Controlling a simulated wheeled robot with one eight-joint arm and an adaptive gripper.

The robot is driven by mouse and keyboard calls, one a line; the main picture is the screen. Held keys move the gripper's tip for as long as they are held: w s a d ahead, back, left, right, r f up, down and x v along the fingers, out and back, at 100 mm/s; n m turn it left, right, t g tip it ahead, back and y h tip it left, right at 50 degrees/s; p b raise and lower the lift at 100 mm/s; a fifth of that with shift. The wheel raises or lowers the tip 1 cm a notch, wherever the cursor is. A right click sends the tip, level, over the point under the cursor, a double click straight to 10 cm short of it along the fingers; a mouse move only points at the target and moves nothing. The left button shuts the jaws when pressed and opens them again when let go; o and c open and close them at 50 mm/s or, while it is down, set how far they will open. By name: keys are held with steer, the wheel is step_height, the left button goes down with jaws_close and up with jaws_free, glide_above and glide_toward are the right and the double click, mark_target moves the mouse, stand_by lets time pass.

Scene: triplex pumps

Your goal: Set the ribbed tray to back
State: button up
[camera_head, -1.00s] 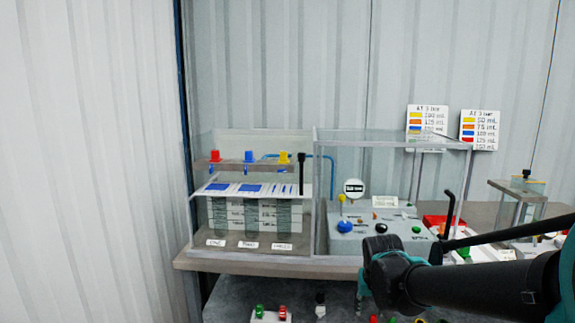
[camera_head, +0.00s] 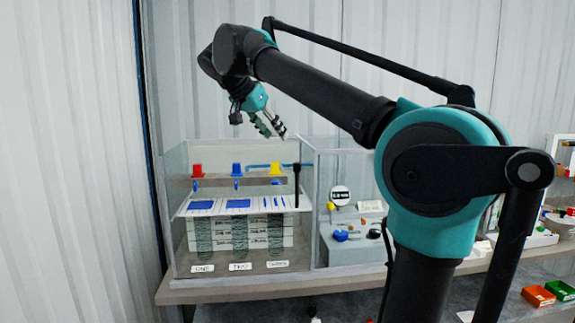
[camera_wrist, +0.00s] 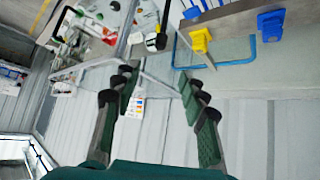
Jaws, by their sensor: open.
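A clear case (camera_head: 309,225) on the bench holds a white sloped panel with blue marks (camera_head: 238,204). Red (camera_head: 197,170), blue (camera_head: 237,169) and yellow (camera_head: 275,169) knobs sit on a brown bar above it. Ribbed columns (camera_head: 240,237) stand below, behind small labels. I cannot tell for sure which part is the ribbed tray. My gripper (camera_head: 270,126) is open and empty, above the case's top right part. In the wrist view, my gripper (camera_wrist: 160,76) has its fingers apart, with the yellow knob (camera_wrist: 200,38) and blue knob (camera_wrist: 270,24) beyond the right finger.
A black upright lever (camera_head: 297,185) stands at the case's right end; its black end (camera_wrist: 156,42) shows in the wrist view. A blue tube (camera_wrist: 177,55) runs nearby. A grey control box (camera_head: 352,243) stands to the right. Red (camera_head: 538,296) and green boxes (camera_head: 562,289) lie lower right.

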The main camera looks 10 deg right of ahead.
mark_target(297, 164)
steer(key=x, duration=1.7)
steer(key=shift+w, duration=0.1)
steer(key=shift+c, duration=0.4)
jaws_close()
